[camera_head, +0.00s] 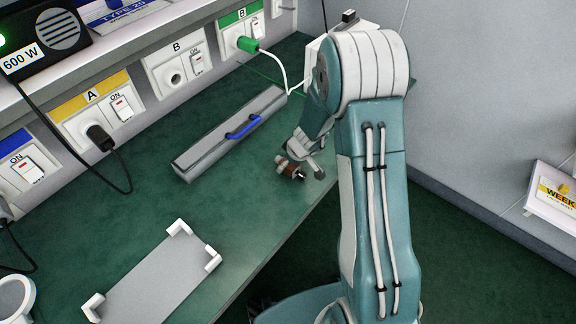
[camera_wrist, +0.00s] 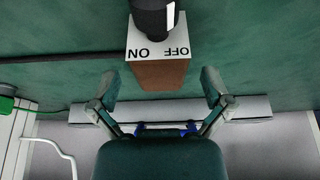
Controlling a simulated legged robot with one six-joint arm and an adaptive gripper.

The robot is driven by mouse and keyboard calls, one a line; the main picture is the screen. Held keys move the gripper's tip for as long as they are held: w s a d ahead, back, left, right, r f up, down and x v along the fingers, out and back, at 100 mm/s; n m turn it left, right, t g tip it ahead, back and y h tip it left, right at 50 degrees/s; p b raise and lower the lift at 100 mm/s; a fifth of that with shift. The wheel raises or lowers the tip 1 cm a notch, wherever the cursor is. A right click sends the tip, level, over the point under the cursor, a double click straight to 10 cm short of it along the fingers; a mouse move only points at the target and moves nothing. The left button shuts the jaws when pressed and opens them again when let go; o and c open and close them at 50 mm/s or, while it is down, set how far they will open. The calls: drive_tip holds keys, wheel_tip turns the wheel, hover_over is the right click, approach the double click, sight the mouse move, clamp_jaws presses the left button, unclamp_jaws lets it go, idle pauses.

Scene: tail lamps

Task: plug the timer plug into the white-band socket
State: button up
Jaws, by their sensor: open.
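The white-band socket (camera_head: 173,77), marked B, is on the wall strip; its round opening is empty, with a switch marked ON beside it. My gripper (camera_head: 301,168) is open, low over the green bench near its front edge. In the wrist view its fingers (camera_wrist: 160,84) stand either side of a small brown block (camera_wrist: 160,75) with a white ON/OFF face and a black round part, with gaps on both sides. The block shows small in the head view (camera_head: 290,168), partly hidden. I cannot tell whether it is the timer plug; no label says so.
A grey long box (camera_head: 225,135) with a blue handle lies between gripper and wall strip. A black plug (camera_head: 100,137) is in yellow socket A; a green plug (camera_head: 246,44) with white cord is in the green socket. A grey tray (camera_head: 160,280) lies front left.

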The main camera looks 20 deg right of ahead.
drive_tip(key=shift+f, duration=0.15)
drive_tip(key=c, duration=1.3)
drive_tip(key=shift+w+r, duration=0.1)
drive_tip(key=shift+r, duration=0.3)
drive_tip(key=r, duration=0.3)
drive_tip(key=shift+s+a+r, duration=0.1)
drive_tip(key=shift+s+r, duration=0.05)
drive_tip(key=shift+s, duration=0.25)
drive_tip(key=s+r, duration=0.3)
drive_tip(key=s, duration=0.1)
drive_tip(key=s+a+r, duration=0.1)
drive_tip(key=s+r, duration=0.2)
drive_tip(key=s, duration=0.1)
drive_tip(key=s+a+r, duration=0.1)
drive_tip(key=s+r, duration=0.2)
drive_tip(key=s, duration=0.2)
drive_tip(key=shift+s, duration=0.1)
